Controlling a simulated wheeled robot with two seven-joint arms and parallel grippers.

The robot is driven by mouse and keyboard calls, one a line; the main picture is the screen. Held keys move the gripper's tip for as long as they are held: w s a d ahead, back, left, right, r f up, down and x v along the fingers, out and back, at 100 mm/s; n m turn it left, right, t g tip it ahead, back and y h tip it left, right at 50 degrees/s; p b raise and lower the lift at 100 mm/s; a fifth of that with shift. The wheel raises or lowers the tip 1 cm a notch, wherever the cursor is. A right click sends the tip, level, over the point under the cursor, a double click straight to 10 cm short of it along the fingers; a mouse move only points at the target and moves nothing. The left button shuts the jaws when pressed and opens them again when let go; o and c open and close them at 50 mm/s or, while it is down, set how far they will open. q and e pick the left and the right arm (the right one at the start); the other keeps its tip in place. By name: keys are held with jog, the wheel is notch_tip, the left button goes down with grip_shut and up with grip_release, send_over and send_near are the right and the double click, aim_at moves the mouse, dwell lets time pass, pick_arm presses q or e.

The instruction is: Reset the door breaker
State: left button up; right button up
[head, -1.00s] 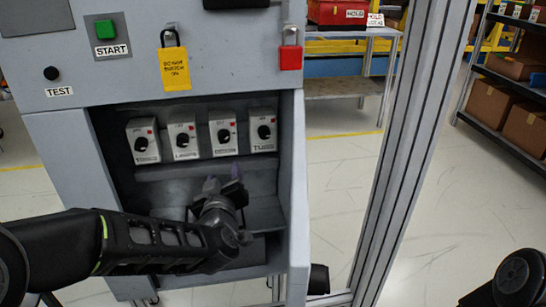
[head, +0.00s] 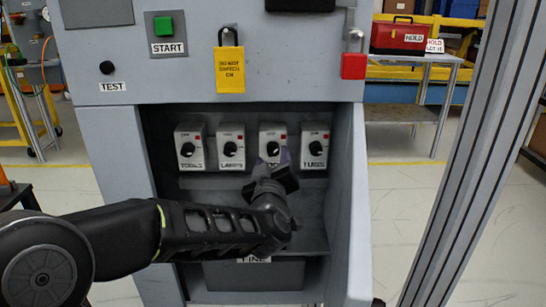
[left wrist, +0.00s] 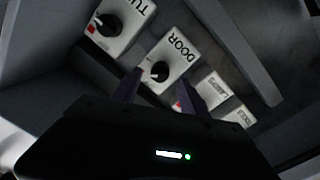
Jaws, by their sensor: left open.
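The door breaker (head: 272,133) is the third of the row of grey switch boxes in the cabinet recess. In the head view my left gripper covers its lower part and label. The left wrist view shows its DOOR label, black round knob (left wrist: 160,71) and a small red mark. My left gripper (head: 273,163) is open and empty, right in front of this breaker. In the left wrist view its two fingers (left wrist: 163,82) stand apart, one on each side of the knob's area. I cannot tell whether they touch it. My right gripper is out of view.
The TOOLS (head: 188,150), LAMPS (head: 231,150) and TUGS (head: 315,148) breakers stand close beside it. The open cabinet door (head: 350,210) bounds the right side. Above hang a yellow tag lock (head: 230,70) and a red padlock (head: 354,66). A green START button (head: 163,26) sits upper left.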

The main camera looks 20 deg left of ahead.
aim_at(273, 152)
pick_arm(q)
jog(key=shift+x, duration=1.7)
jog(key=shift+c, duration=0.2)
grip_shut()
